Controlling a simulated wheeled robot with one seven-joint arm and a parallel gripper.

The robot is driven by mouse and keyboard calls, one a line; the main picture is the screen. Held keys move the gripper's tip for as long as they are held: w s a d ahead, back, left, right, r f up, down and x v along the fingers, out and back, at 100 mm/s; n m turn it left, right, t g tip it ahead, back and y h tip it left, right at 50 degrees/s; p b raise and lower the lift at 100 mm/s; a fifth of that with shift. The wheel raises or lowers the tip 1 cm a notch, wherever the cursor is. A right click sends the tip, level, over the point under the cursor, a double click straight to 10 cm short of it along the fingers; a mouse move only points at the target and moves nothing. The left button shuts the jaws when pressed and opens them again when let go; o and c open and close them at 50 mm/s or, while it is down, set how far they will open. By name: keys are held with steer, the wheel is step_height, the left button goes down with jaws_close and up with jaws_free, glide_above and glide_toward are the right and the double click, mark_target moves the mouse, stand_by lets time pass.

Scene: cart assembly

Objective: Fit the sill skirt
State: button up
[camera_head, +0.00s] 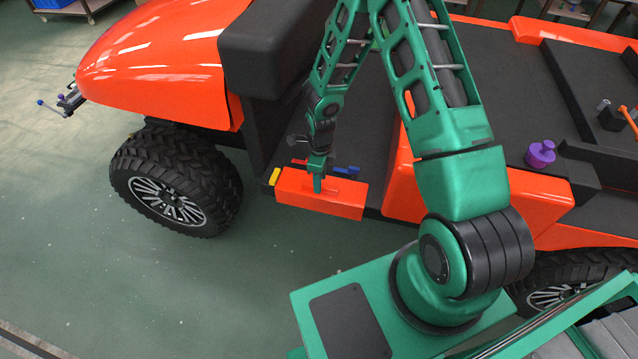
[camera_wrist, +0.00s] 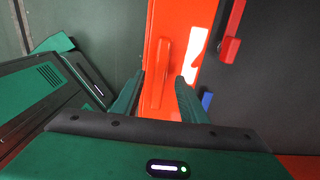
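The sill skirt is a long orange-red panel (camera_head: 345,203) at the cart's side edge, below the dark floor and behind the front wheel. A raised orange grip bar (camera_wrist: 162,70) runs along it in the wrist view. My gripper (camera_head: 318,187) points down at the middle of the skirt. In the wrist view its green fingers (camera_wrist: 160,82) stand apart on either side of the bar, with a gap at each side. I cannot tell how deep the fingers reach. Whether the skirt is seated against the sill is also unclear.
A yellow clip (camera_head: 275,177), a red clip (camera_head: 299,162) and a blue clip (camera_head: 346,170) sit along the sill. The front wheel (camera_head: 176,182) is left of the skirt. A purple knob (camera_head: 541,153) stands on the cart at right. The green floor in front is clear.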

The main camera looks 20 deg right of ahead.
step_height(320, 180, up, 8)
steer(key=shift+r, duration=0.2)
stand_by(0.4)
steer(key=s+d+r+n+h, duration=0.1)
steer(key=s+d+r+n, duration=0.5)
steer(key=r, duration=0.5)
steer(key=s+d+r+n+h, duration=0.1)
steer(key=s+d+r+n, duration=0.4)
steer(key=d+r, duration=0.5)
steer(key=s+r+n+y, duration=0.1)
steer(key=s+r+n, duration=0.3)
steer(key=s, duration=0.6)
steer(key=s+r+n+y, duration=0.1)
steer(key=s+r+n, duration=0.2)
steer(key=s+r, duration=0.3)
steer(key=s, duration=0.4)
steer(key=shift+s+a+r+n, duration=0.15)
steer(key=shift+s+r+n, duration=0.1)
steer(key=shift+n, duration=0.15)
